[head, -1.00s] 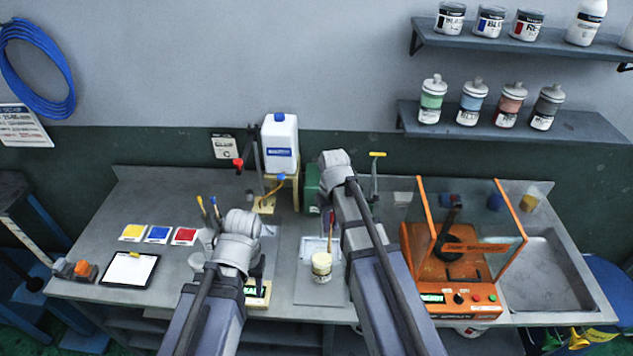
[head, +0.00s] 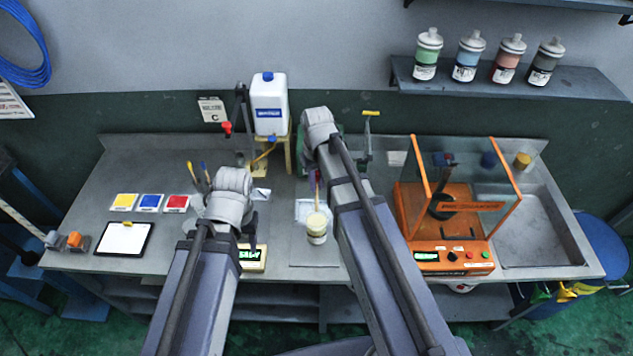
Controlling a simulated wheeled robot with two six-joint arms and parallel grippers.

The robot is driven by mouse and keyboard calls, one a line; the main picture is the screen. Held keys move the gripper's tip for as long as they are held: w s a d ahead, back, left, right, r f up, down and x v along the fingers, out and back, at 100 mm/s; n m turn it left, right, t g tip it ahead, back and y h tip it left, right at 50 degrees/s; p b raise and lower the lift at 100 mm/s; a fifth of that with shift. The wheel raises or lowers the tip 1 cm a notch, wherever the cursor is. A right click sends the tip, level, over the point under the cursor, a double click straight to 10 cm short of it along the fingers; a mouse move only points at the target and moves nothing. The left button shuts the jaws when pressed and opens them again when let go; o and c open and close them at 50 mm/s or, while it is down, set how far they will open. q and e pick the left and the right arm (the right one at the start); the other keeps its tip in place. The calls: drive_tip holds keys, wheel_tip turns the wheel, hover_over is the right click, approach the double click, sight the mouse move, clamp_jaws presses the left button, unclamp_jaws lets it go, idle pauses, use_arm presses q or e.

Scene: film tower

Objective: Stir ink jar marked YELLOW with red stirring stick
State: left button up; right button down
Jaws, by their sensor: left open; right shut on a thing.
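A pale yellow jar (head: 317,232) stands on the front middle of the bench; I cannot read its label. A thin stick (head: 317,192), reddish above and yellowish below, points down at the jar's mouth. Its lower end is at or just above the rim; I cannot tell if it is inside. My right gripper (head: 318,171) is shut on the stick's upper part, mostly hidden behind my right arm. My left gripper (head: 250,226) is open, left of the jar and above a small scale with a green display (head: 252,257), partly hidden by its own wrist.
Yellow, blue and red cards (head: 150,202) and a tablet (head: 124,239) lie at the left. A white jug (head: 269,104) stands at the back. An orange machine with clear panels (head: 445,256) and a sink (head: 535,230) fill the right. Several bottles line the shelf (head: 510,78).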

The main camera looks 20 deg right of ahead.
sight(316, 211)
drive_tip(key=shift+f+b, duration=5.55)
drive_tip(key=shift+f, duration=0.3)
drive_tip(key=shift+a, duration=0.1)
